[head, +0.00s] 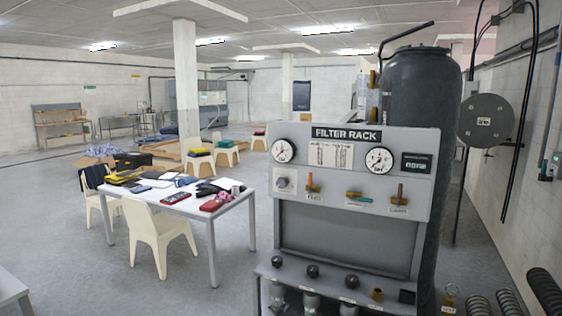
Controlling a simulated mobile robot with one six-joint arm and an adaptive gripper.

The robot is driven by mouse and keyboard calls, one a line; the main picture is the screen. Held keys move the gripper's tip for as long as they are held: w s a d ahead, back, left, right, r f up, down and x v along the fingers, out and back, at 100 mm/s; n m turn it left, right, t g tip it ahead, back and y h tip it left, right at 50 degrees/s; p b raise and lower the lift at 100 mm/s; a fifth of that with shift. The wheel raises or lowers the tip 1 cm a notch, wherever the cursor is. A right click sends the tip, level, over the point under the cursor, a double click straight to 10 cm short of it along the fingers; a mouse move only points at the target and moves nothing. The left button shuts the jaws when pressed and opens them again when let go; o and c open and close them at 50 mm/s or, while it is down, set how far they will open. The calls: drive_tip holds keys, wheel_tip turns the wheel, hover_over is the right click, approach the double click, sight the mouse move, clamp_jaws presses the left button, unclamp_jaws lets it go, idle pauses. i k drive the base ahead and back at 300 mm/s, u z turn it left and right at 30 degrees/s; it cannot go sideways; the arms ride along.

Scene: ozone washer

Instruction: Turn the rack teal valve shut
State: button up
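The filter rack (320,170) is a grey panel stand at the right of centre in the head view. On its front panel sits a valve with a teal handle (362,200), between two valves with orange-brown handles. The teal handle lies nearly level and points right, and a small label shows below it. The left orange valve (310,184) and the right orange valve (399,194) have their handles upright. My gripper is not in view.
Two round gauges and a knob are on the panel, with several dark caps on the ledge (375,303) below. A dark tank (420,90) stands behind. A cluttered white table (235,202) and a cream chair (158,235) stand left. Coiled hoses (545,290) lie at lower right.

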sight(353, 198)
drive_tip(key=z, duration=0.5)
drive_tip(key=k, duration=1.35)
drive_tip(key=z, duration=0.2)
drive_tip(key=i, duration=1.1)
drive_tip(key=u, duration=0.45)
drive_tip(key=i, duration=0.7)
drive_tip(key=z, duration=0.05)
